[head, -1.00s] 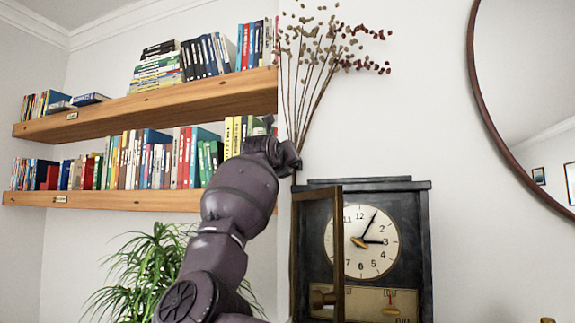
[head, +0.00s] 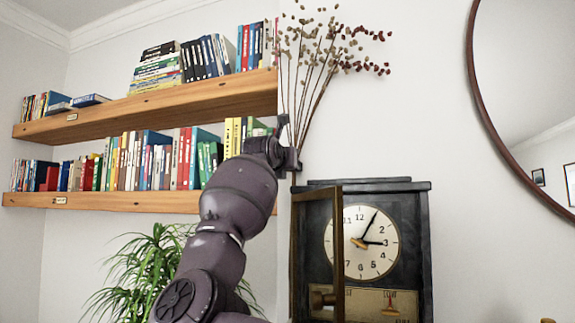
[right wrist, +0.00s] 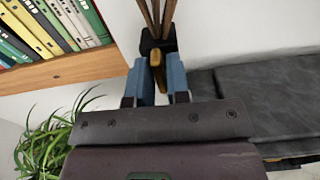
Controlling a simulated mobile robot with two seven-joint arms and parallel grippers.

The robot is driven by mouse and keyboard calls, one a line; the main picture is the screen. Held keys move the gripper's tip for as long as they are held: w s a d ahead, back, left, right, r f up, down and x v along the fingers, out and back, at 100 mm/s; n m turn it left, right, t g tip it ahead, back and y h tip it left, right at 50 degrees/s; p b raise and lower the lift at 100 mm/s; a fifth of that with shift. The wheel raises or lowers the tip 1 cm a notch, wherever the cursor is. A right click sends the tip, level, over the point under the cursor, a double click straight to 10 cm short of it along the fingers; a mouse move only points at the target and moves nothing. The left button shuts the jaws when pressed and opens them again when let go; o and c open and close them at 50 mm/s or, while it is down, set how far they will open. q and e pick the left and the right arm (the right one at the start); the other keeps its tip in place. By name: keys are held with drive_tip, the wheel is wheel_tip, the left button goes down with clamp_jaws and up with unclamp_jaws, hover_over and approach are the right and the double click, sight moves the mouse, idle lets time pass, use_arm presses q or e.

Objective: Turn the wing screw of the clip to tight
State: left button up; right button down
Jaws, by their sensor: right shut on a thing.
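The clip (right wrist: 150,44) is a small black block around the base of the brown dried stems (right wrist: 158,14) in the right wrist view. Its brass wing screw (right wrist: 156,70) points toward my right gripper (right wrist: 158,84). The gripper's two blue fingers are shut on the wing screw, one on each side, and partly hide it. In the head view my right gripper (head: 290,160) is at the foot of the stems (head: 318,100), left of and above the clock. There the clip and screw are too hidden by the gripper to make out. My left gripper is not in view.
A dark mantel clock (head: 415,230) with its door (head: 337,255) open stands just right of my arm. Wooden shelves (head: 120,200) full of books are close on the left. A green plant (head: 125,275) is below. A round mirror (head: 495,130) hangs at right.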

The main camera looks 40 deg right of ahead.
drive_tip(key=shift+f, duration=0.1)
drive_tip(key=c, duration=1.2)
unclamp_jaws()
drive_tip(key=shift+a, duration=0.1)
drive_tip(key=b+v, duration=0.2)
drive_tip(key=v, duration=0.8)
drive_tip(key=shift+s+a, duration=0.15)
drive_tip(key=shift+a, duration=0.15)
